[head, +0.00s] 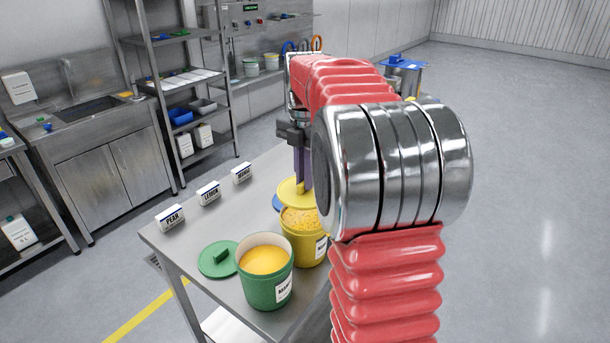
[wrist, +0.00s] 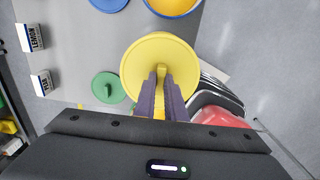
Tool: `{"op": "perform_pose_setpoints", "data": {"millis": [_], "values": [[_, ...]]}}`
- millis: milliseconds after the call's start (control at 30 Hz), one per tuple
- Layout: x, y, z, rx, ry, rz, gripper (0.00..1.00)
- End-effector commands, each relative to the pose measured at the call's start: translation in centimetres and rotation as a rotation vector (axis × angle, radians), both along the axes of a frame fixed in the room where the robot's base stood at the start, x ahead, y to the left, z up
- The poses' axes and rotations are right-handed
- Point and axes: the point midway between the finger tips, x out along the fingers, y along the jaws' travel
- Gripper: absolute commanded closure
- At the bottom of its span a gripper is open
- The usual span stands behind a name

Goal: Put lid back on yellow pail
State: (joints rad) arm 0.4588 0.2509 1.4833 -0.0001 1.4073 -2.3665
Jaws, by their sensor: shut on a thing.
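My gripper (head: 301,184) points down with its purple fingers shut on the knob of the yellow lid (head: 289,194). The round lid also shows in the wrist view (wrist: 135,72), with the fingers across its knob. The yellow pail (head: 313,251) stands open on the table, filled with yellow-orange contents, its right side hidden by my arm. In the head view the lid appears just above and behind the pail's mouth. In the wrist view the lid hides what lies beneath it, and I cannot tell whether lid and pail touch.
A green pail (head: 264,287), open with orange contents, stands beside the yellow one. A green lid (head: 214,260) lies to its left. A blue lid (wrist: 108,3) and blue-rimmed pail (wrist: 195,8) are nearby. Label blocks (head: 208,194) line the steel table's (head: 185,240) far-left edge.

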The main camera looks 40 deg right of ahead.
Motion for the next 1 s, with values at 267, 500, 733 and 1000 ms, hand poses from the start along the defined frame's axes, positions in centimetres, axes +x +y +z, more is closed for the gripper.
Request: {"op": "perform_pose_setpoints", "data": {"millis": [267,500,733,1000], "values": [[-0.1,0.0,-0.8,0.001,0.003,-0.001,1.00],[-0.1,-0.1,-2.4,0.001,0.001,-0.002,1.00],[-0.1,-0.1,-4.0,0.001,0.001,-0.002,1.00],[-0.1,-0.1,-5.7,0.001,0.001,-0.003,1.00]]}}
